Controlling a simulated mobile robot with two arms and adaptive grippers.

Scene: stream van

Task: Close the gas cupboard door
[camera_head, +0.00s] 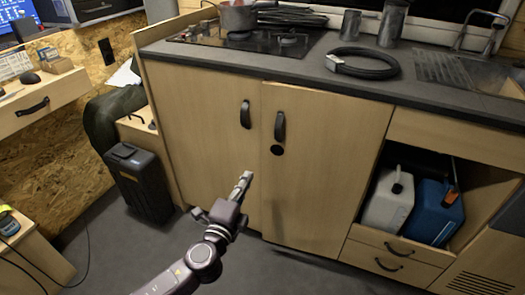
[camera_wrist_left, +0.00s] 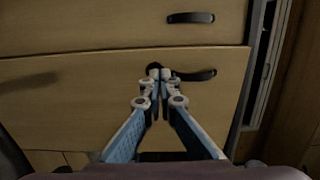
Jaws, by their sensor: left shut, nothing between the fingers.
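Two pale wooden cupboard doors stand side by side under the counter, the left door (camera_head: 205,130) and the right door (camera_head: 325,160). Each has a black handle near their shared seam. The right door also has a round black disc (camera_head: 277,150) below its handle (camera_head: 279,126). No label shows which door is the gas cupboard's. The right door's seam edge seems to stand slightly proud; the gap is too small to judge. My left gripper (camera_head: 243,181) is shut and empty in front of the doors; in the left wrist view its fingertips (camera_wrist_left: 158,74) overlap the disc. Contact is unclear.
The dark counter (camera_head: 330,75) above holds a hob, a hose coil and metal jugs. An open bay at right holds a white canister (camera_head: 389,203) and a blue canister (camera_head: 433,212). A black case (camera_head: 139,183) stands on the floor at left.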

